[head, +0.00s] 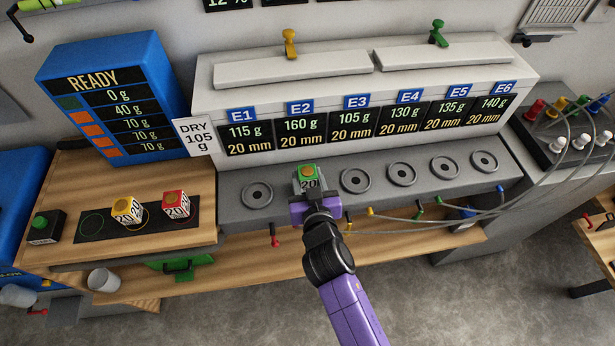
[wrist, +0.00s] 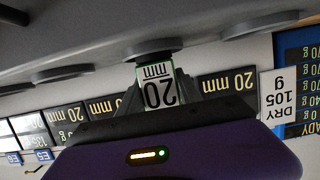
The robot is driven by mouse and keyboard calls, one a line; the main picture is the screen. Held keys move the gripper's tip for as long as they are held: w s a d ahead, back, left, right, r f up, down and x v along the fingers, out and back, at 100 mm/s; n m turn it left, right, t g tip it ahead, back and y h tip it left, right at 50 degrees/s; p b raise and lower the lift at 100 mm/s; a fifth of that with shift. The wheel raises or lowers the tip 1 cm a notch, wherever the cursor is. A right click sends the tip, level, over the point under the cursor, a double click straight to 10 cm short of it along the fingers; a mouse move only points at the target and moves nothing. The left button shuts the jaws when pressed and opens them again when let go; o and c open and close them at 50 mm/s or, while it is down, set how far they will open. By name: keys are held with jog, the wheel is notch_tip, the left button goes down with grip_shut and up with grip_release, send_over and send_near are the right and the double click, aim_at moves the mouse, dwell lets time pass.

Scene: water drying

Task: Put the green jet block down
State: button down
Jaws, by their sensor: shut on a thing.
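The green jet block (head: 306,172) has a green top with an orange disc and a white side marked 20. My purple gripper (head: 315,203) is shut on it at the E2 place of the grey bench. The round seat there is hidden behind the block in the head view. In the wrist view, upside down, the block (wrist: 159,94) shows its "20 mm" face between the fingers, right by a dark round seat (wrist: 152,50). I cannot tell whether they touch.
Empty round seats stand under E1 (head: 257,195) and E3 (head: 355,181). Yellow (head: 127,210) and red (head: 176,204) blocks stand on a black strip (head: 92,225) at left, beside an empty green outline. Hoses (head: 450,214) run along the bench front at right.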

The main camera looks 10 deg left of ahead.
jog(key=shift+f, duration=0.15)
jog(key=c, duration=0.8)
grip_release()
jog(key=shift+r, duration=0.25)
jog(key=b+v, duration=0.1)
jog(key=v, duration=1.1)
